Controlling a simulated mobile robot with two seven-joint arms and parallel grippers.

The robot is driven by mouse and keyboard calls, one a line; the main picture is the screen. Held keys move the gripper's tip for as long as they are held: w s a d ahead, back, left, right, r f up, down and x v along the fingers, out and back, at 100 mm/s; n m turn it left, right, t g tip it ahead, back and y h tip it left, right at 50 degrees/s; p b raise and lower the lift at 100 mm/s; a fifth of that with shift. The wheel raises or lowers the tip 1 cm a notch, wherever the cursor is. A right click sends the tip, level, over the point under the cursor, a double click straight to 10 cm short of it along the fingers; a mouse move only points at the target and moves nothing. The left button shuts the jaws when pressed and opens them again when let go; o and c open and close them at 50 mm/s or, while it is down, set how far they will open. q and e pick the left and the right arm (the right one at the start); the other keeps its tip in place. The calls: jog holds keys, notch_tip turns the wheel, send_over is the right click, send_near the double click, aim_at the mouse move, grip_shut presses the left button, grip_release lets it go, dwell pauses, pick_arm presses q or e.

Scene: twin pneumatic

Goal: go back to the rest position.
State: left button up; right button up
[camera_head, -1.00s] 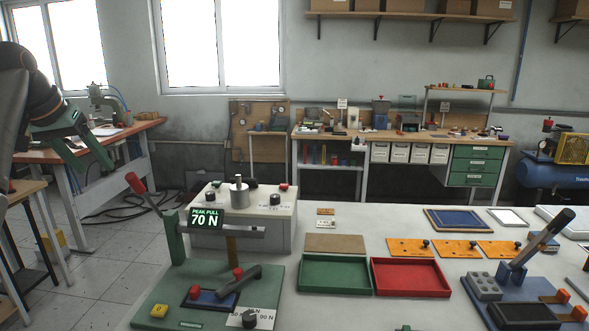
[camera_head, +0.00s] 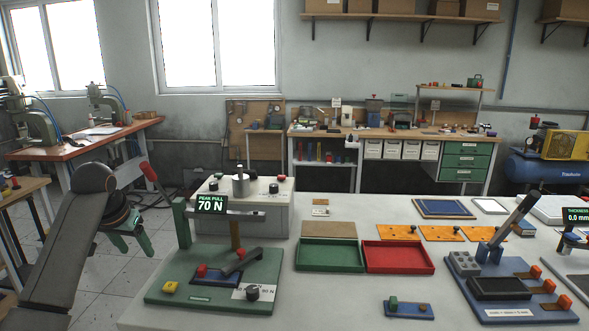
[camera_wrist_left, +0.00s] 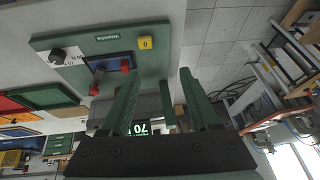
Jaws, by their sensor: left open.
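My left gripper (camera_head: 132,243) hangs at the left of the head view, beyond the table's left edge and over the floor. Its two green fingers are apart with nothing between them. In the left wrist view the open fingers (camera_wrist_left: 160,90) also show, with the pull tester behind them. The pull tester (camera_head: 190,292) stands on a green base to the right of the gripper, apart from it. Its display (camera_head: 211,204) reads PEAK PULL 70 N. My right gripper is in neither view.
A red-handled lever (camera_head: 150,172) rises from the tester close to my left gripper. A green tray (camera_head: 330,268) and a red tray (camera_head: 400,272) lie right of the tester. A blue-based lever fixture (camera_head: 470,290) stands farther right. Open floor lies left of the table.

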pick_arm(q)
jog(key=s+d+f+m+g, duration=0.1)
jog(key=s+d+f, duration=0.4)
jog(key=s+f, duration=0.5)
jog(key=s+d+f+m, duration=0.1)
jog(key=s+d+f, duration=0.5)
jog(key=f, duration=0.7)
jog(key=s+d+f+h, duration=0.1)
jog(key=s+d+f, duration=0.1)
jog(key=s, duration=2.2)
jog(key=w+d+f+t+h, duration=0.1)
jog(key=w+d+f+t, duration=0.1)
jog(key=f, duration=0.3)
jog(key=w+d+f+t+h, duration=0.1)
jog(key=w+d+f+t, duration=0.1)
jog(key=f, duration=0.4)
jog(key=shift+w+d+f+t, duration=0.25)
jog(key=shift+w+d+t, duration=0.1)
jog(key=shift+w+t, duration=0.25)
